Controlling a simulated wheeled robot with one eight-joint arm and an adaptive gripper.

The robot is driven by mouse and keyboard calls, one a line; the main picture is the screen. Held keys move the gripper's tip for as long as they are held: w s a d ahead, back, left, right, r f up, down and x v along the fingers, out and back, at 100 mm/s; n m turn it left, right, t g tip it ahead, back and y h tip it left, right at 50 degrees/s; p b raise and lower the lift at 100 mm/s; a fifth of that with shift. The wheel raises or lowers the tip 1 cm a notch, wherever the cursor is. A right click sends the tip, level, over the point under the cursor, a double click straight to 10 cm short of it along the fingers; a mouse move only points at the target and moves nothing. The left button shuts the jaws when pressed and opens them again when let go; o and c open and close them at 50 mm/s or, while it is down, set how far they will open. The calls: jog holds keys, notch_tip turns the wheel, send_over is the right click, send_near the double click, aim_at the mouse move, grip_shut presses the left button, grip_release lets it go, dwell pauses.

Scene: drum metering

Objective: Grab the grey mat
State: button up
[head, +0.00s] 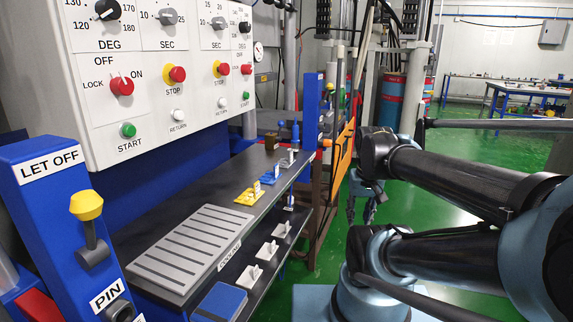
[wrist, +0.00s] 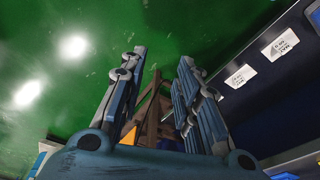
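A small light-grey flat piece with an upright tag (head: 286,161) lies towards the far end of the dark upper shelf, beyond a blue one and a yellow one; it looks like the grey mat. A larger grey ribbed panel (head: 190,252) lies nearer on the same shelf. My gripper (head: 362,212) hangs over the green floor, to the right of the shelf and apart from it. In the wrist view my gripper (wrist: 163,62) has its fingers apart with nothing between them. I cannot make out the grey mat in the wrist view.
The yellow piece (head: 243,198) and blue piece (head: 268,178) stand close before the grey one. A lower shelf holds white pieces (head: 254,274) and a blue block (head: 220,301). A blue post (head: 312,110) and orange panel (head: 343,150) rise near the shelf's far end. Green floor is open at right.

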jog(key=w+a+r+m, duration=0.1)
jog(key=w+a+r, duration=0.3)
jog(key=w+r, duration=0.6)
notch_tip(320, 180, up, 14)
jog(key=m+g, duration=0.2)
jog(key=m, duration=0.1)
send_over(290, 152)
jog(key=f, duration=1.1)
jog(key=shift+d+f, duration=0.2)
jog(key=shift+w+a+f, duration=0.1)
jog(key=shift+f, duration=1.2)
jog(key=shift+a+f, duration=0.1)
jog(key=shift+f, duration=1.2)
grip_shut()
